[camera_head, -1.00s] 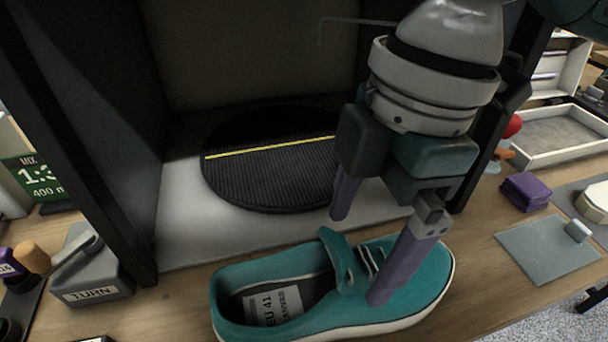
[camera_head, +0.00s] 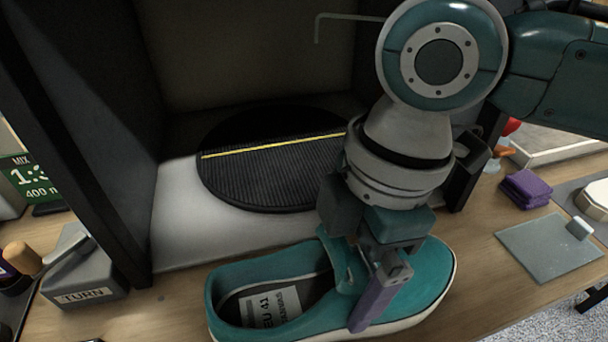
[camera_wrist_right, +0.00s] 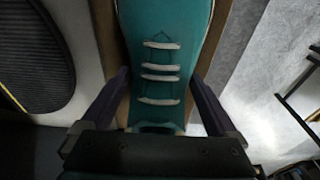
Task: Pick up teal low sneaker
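The teal low sneaker (camera_head: 270,272) lies on the wooden table in front of the booth, toe to the right, with a paper tag (camera_head: 269,307) in its opening. My right gripper (camera_head: 350,278) is over its laced middle, pointing down. One purple finger is on the near side of the shoe; the other is hidden behind it. In the right wrist view the open fingers straddle the sneaker (camera_wrist_right: 165,40), one on each side of its laces. Contact with its sides cannot be told. My left gripper is not in view.
A black round turntable (camera_head: 270,185) with a yellow line lies inside the dark booth behind the sneaker. A grey TURN box (camera_head: 85,280) stands at left. A purple folded cloth (camera_head: 526,188) and a grey mat (camera_head: 545,250) are at right.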

